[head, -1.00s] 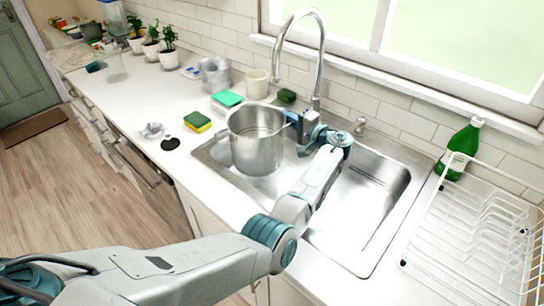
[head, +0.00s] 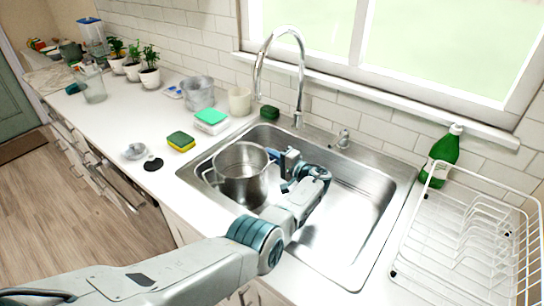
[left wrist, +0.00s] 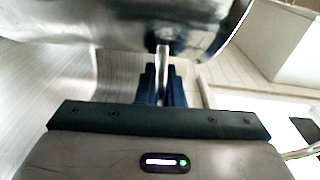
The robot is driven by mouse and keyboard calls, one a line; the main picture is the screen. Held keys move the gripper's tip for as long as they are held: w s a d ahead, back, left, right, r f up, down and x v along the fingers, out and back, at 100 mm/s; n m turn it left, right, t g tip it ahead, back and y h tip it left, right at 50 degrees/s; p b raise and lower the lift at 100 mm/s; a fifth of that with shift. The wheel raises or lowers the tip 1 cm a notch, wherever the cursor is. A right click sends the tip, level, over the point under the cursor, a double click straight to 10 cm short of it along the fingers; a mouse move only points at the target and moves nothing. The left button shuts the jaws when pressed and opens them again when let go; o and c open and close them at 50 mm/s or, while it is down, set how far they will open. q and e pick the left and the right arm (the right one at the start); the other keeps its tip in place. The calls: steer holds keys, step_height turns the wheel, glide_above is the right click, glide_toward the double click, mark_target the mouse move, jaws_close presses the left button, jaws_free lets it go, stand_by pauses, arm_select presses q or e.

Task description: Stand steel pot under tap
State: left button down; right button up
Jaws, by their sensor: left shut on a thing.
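The steel pot (head: 240,178) is upright in the left part of the sink (head: 345,215), its rim near counter height. I cannot tell whether its base touches the sink floor. My left gripper (head: 278,158) is at the pot's right side, shut on its handle. The left wrist view shows the gripper's dark fingers (left wrist: 164,88) around the thin handle, with the pot wall (left wrist: 120,25) filling the top. The tap (head: 298,80) stands behind the sink, and its curved spout ends behind and slightly right of the pot. My right gripper is not in view.
A yellow-green sponge (head: 181,141), a white-and-green block (head: 211,121), a cup (head: 240,101) and a metal bucket (head: 198,94) stand on the counter to the left. A green bottle (head: 441,157) and a white dish rack (head: 470,235) are on the right. The sink's right part is clear.

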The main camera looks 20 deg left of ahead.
arm_select(q)
steer(key=shift+r, duration=0.15)
steer(key=c, duration=1.7)
jaws_free()
steer(key=shift+f, duration=0.2)
steer(key=shift+o, duration=0.8)
steer(key=shift+s+r, duration=0.1)
